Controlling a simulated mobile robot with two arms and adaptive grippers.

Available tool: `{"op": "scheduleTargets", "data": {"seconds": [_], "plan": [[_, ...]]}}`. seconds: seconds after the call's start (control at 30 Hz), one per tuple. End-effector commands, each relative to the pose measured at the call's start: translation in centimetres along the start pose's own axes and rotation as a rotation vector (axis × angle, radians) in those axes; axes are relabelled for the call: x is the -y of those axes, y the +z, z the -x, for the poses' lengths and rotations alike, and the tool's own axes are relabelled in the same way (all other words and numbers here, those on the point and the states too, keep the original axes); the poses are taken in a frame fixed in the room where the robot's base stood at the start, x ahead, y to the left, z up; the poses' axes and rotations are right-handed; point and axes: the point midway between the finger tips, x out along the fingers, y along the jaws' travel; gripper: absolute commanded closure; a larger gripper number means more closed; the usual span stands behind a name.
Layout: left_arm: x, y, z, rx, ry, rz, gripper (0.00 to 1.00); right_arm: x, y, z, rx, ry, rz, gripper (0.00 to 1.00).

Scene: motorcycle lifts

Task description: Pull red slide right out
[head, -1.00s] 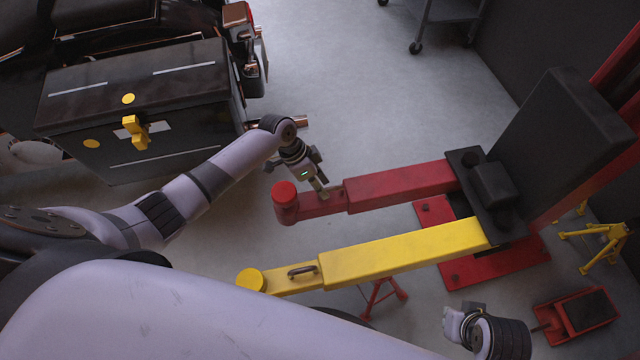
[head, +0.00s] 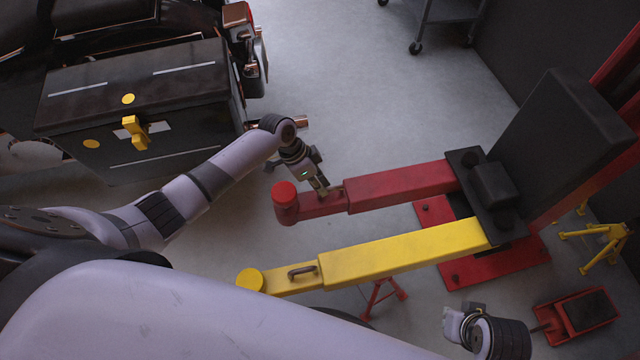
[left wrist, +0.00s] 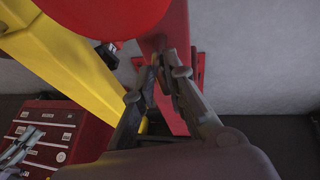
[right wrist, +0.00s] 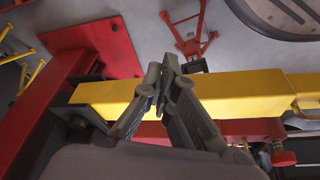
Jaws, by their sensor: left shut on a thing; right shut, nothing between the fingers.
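The red slide (head: 316,208) is the narrow inner section of the red lift arm (head: 405,186), with a round red pad (head: 285,192) at its free end. In the head view my left gripper (head: 325,192) is at the slide's top, where it meets the wider sleeve. In the left wrist view the fingers (left wrist: 165,72) are shut on the slide's handle, which they mostly hide. My right gripper (head: 447,325) is empty at the lower right, apart from the yellow arm. Its fingers (right wrist: 158,85) are shut in the right wrist view.
A yellow lift arm (head: 405,254) with a brown handle (head: 302,271) runs beside the red arm. A black chest (head: 140,105) stands at the left. A red jack (head: 580,315) and a yellow stand (head: 600,240) are at the right. Floor beyond the red arm is clear.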

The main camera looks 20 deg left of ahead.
Motion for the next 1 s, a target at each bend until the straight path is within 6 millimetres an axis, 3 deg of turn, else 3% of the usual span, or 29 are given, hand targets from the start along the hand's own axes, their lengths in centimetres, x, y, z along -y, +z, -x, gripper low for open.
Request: {"op": "scheduleTargets", "data": {"seconds": [0.17,0.37,0.7,1.0], "plan": [[-0.1,0.3,0.1,0.002,0.004,0.003,1.0,0.0,-0.1,0.1,-0.004,0.0,0.0,1.0],[-0.2,2.1,1.0,0.006,0.004,0.004,1.0,0.2,0.6,-3.1,0.02,-0.004,0.004,1.0],[-0.2,8.0,3.5,0.011,0.005,0.008,1.0,0.6,4.2,-10.3,0.063,-0.01,0.011,1.0],[-0.1,13.9,5.8,0.011,0.005,0.007,1.0,0.8,7.7,-14.0,0.087,-0.013,0.016,1.0]]}}
